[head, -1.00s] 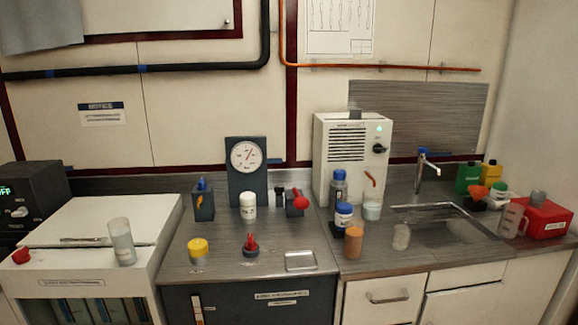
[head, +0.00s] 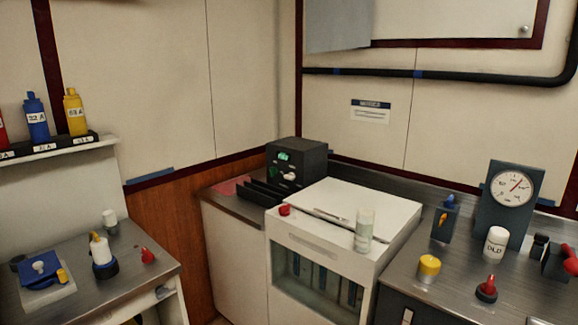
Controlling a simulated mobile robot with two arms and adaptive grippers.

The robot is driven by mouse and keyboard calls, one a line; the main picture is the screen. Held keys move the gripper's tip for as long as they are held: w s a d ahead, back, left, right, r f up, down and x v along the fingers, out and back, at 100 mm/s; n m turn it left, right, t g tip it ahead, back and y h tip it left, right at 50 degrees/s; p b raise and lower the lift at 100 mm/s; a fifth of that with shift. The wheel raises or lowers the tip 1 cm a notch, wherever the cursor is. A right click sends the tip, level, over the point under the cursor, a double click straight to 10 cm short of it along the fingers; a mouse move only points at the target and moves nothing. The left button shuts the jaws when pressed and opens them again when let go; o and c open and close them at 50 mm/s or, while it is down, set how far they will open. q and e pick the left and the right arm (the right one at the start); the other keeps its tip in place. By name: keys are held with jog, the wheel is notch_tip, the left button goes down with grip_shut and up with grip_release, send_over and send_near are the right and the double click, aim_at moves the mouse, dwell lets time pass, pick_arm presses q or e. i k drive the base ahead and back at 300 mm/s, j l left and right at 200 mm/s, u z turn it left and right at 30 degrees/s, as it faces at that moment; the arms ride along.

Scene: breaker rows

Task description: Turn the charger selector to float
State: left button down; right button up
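A dark box (head: 300,163) stands on the back counter left of the white cabinet. Its front has a small lit green display (head: 283,156), a green button or lamp (head: 272,171) and a pale selector knob (head: 289,177). This looks like the charger, but its labels are too small to read, and I cannot tell the knob's position. Neither of my grippers is in view.
A black slotted rack (head: 262,192) stands in front of the dark box. The white cabinet (head: 350,212) carries a clear cup (head: 364,230) and a red knob (head: 284,210). A side bench (head: 140,263) holds several small items at left. A gauge panel (head: 508,195) stands at right.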

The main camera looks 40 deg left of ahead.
aim_at(291, 176)
jog(key=u, duration=1.2)
jog(key=i+j, duration=0.1)
jog(key=i, duration=0.2)
